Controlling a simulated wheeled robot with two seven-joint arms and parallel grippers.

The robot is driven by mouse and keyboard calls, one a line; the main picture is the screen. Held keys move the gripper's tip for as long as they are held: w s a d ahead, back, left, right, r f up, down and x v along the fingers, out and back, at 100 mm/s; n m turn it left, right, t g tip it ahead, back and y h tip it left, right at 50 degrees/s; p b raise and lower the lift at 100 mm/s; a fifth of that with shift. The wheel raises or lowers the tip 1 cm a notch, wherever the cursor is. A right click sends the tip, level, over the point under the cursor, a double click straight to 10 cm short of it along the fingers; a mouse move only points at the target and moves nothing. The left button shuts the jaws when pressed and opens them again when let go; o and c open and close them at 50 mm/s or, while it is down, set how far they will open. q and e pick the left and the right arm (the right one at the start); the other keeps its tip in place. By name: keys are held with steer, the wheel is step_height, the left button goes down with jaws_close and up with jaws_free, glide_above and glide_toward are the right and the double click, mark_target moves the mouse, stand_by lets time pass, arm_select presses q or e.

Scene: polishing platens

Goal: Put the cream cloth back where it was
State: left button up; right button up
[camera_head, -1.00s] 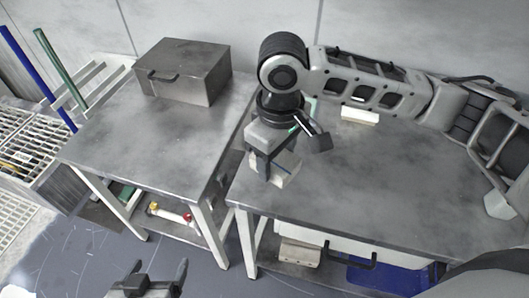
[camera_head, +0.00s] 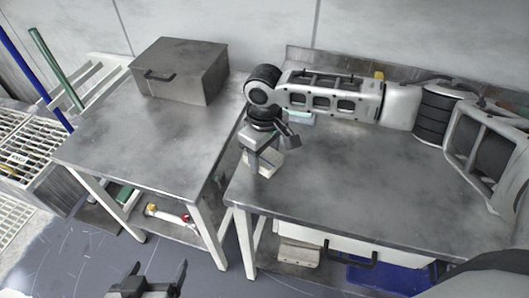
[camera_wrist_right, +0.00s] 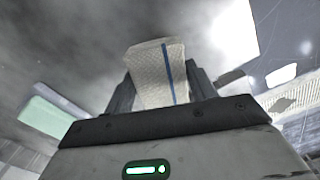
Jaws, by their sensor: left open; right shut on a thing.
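The cream cloth (camera_head: 265,163) is a pale folded piece in my right gripper (camera_head: 259,160). In the right wrist view the cloth (camera_wrist_right: 150,72) shows a blue stripe and sits between the two dark fingers of the right gripper (camera_wrist_right: 160,88). My right gripper points down over the left end of the right metal table (camera_head: 340,180). I cannot tell whether the cloth touches the tabletop. My left gripper (camera_head: 150,279) is open and empty, low at the bottom edge of the head view, in front of the tables.
A metal box (camera_head: 180,72) with a black handle stands on the left table (camera_head: 130,140). A narrow gap separates the two tables. A pale green block (camera_head: 302,118) lies behind my right arm. A red-capped bottle (camera_head: 168,214) lies on the lower shelf. The right table's front is clear.

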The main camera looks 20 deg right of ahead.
mark_target(264, 155)
steer(key=o, duration=0.9)
step_height(264, 155, up, 12)
steer(key=shift+p, duration=0.35)
